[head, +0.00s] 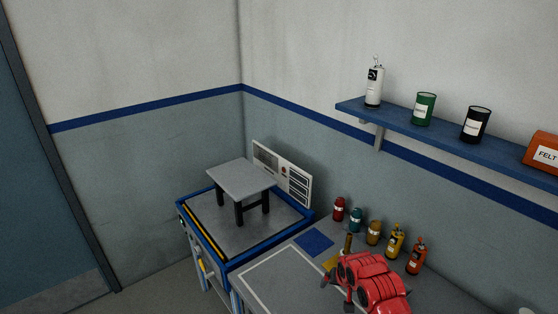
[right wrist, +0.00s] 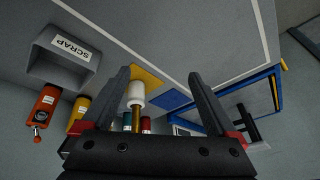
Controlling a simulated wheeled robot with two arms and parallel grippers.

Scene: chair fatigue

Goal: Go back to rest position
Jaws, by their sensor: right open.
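My right gripper (head: 338,287) is at the lower middle of the head view, above the workbench, with its red body at right. In the right wrist view its two dark fingers (right wrist: 160,75) are spread apart with nothing held. A brass-coloured post (head: 347,244) stands just beyond it. In the wrist view this post, with a white top (right wrist: 136,94), shows between the fingers; I cannot tell how far off it is. A grey stool (head: 241,178) with dark legs stands upright on the blue-framed test platform (head: 190,205), apart from the gripper. My left gripper is out of view.
Several coloured bottles (head: 396,241) line the bench's back edge. A blue mat (head: 314,241) lies by the platform. A blue wall shelf (head: 440,136) holds containers. The wrist view shows a grey SCRAP bin (right wrist: 58,68). The white-outlined bench area (head: 283,280) is clear.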

